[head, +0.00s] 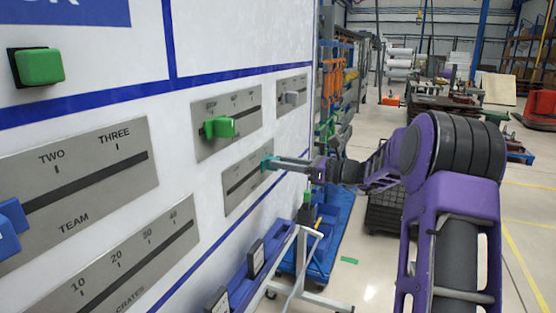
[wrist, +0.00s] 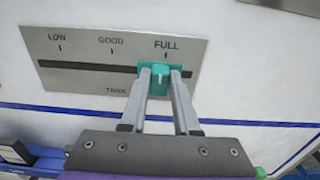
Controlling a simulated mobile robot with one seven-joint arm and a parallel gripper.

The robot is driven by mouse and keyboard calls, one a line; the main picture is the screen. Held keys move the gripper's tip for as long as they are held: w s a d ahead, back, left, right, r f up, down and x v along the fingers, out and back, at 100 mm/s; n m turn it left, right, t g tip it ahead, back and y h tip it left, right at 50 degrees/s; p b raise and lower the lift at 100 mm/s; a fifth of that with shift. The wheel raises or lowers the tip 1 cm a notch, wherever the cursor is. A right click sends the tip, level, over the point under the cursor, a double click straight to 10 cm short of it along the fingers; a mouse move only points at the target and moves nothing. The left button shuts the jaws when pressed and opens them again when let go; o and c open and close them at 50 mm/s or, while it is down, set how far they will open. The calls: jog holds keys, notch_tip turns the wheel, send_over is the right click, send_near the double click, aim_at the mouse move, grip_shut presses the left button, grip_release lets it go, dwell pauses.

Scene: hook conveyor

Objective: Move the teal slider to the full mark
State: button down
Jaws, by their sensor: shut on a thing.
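The teal slider (wrist: 153,84) sits in the dark slot of the grey TANK plate (wrist: 85,75), at the slot's right end in the wrist view. The FULL mark (wrist: 166,55) is just above it. The white line on the slider appears nearly below that mark, perhaps slightly left. My gripper (wrist: 160,75) is shut on the slider, one finger on each side. In the head view the teal slider (head: 265,161) is at the far end of its plate (head: 240,192), with my gripper (head: 274,162) on it. The fingers partly hide the slider.
A green slider (head: 218,127) sticks out of the plate above, and a grey slider (head: 291,98) is farther along the panel. A blue rail (head: 238,285) with small boxes runs below. Free floor (head: 375,265) lies to the right of the panel.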

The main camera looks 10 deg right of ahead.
jog(key=shift+w+d+r, duration=0.15)
jog(key=shift+w+d, duration=0.25)
jog(key=shift+w, duration=0.05)
jog(key=c, duration=0.6)
grip_release()
jog(key=shift+c, duration=0.2)
jog(key=v, duration=1.7)
jog(key=shift+s, duration=0.15)
jog(key=shift+d, duration=0.1)
